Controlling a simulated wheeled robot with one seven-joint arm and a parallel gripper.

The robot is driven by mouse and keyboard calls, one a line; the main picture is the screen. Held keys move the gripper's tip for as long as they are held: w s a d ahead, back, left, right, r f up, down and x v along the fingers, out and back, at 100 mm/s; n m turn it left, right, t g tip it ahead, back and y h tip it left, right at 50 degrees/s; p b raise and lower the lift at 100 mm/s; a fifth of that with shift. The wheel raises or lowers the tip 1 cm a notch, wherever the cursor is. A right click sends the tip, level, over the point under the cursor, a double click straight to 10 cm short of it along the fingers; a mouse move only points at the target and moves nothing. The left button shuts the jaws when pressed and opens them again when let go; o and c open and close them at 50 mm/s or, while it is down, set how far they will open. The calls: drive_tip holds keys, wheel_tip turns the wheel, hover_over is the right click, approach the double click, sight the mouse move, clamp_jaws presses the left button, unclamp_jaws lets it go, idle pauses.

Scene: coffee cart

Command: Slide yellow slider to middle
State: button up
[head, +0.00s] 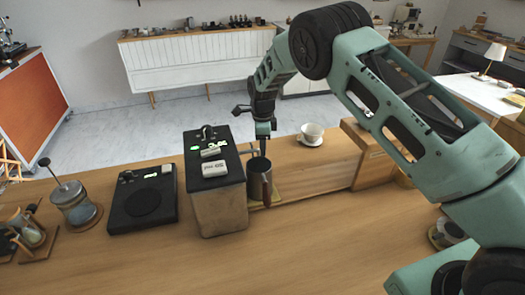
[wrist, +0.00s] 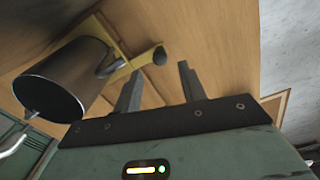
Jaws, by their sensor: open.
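A yellow slider (wrist: 122,47) shows as a yellow strip in the wrist view, beside a dark metal cup (wrist: 66,80). In the head view a yellow edge (head: 276,198) shows at the foot of the dark cup (head: 259,184); the rest is hidden. My gripper (head: 263,148) points down close above the cup in the head view.
A black-topped box (head: 218,205) with green displays stands left of the cup. A black scale (head: 145,202) and a French press (head: 76,205) are farther left. A white cup (head: 312,133) on a saucer is behind right. The front counter (head: 330,235) is clear.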

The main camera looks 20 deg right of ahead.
drive_tip(key=shift+f+p, duration=0.6)
drive_tip(key=shift+f, duration=1.75)
clamp_jaws()
